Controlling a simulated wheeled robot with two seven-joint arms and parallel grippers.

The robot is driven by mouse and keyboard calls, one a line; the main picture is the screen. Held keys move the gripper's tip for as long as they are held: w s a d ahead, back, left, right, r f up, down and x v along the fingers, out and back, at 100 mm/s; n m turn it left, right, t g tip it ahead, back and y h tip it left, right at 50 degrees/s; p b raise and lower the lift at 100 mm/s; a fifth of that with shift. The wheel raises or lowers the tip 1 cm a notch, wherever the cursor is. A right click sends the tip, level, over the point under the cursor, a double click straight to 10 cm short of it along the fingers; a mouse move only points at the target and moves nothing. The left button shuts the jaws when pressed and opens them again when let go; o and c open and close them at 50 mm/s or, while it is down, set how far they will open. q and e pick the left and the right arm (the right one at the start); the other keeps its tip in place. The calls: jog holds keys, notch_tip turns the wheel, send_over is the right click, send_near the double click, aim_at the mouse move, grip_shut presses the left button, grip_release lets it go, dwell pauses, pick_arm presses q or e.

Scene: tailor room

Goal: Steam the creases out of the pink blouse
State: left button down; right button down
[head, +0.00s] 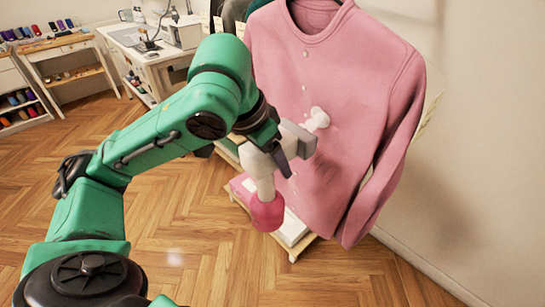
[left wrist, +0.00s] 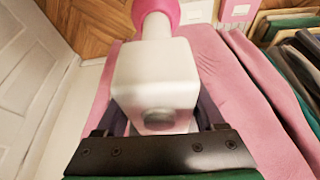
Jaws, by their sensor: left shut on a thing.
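The pink blouse (head: 345,60) hangs upright on the right of the head view, one sleeve hanging at its right side. Faint wrinkles and small pale specks show on its front. My left gripper (head: 282,150) is shut on a white and pink handheld steamer (head: 262,172) in front of the blouse. The steamer's white head (head: 318,119) faces the blouse front; I cannot tell whether it touches. In the left wrist view the steamer (left wrist: 155,85) sits between the fingers and hides part of the blouse (left wrist: 225,70). My right gripper is not in view.
A low wooden stand (head: 294,250) with pink and white items is below the blouse. A white wall (head: 480,150) is close on the right. Worktables (head: 75,42) with tools and a shelf of spools stand at the back left. The wooden floor (head: 180,210) between is clear.

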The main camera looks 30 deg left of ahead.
pick_arm(q)
jog(key=shift+w+a+f+b, duration=0.2)
jog(key=shift+a+f+b, duration=0.25)
jog(key=shift+b, duration=0.1)
jog(key=w+a+f+b, duration=0.2)
jog(key=a+f+b, duration=0.4)
jog(key=a+b, duration=0.1)
jog(key=shift+w+a+f, duration=0.25)
jog(key=shift+w+a, duration=0.15)
jog(key=shift+a, duration=0.15)
dwell(3.0)
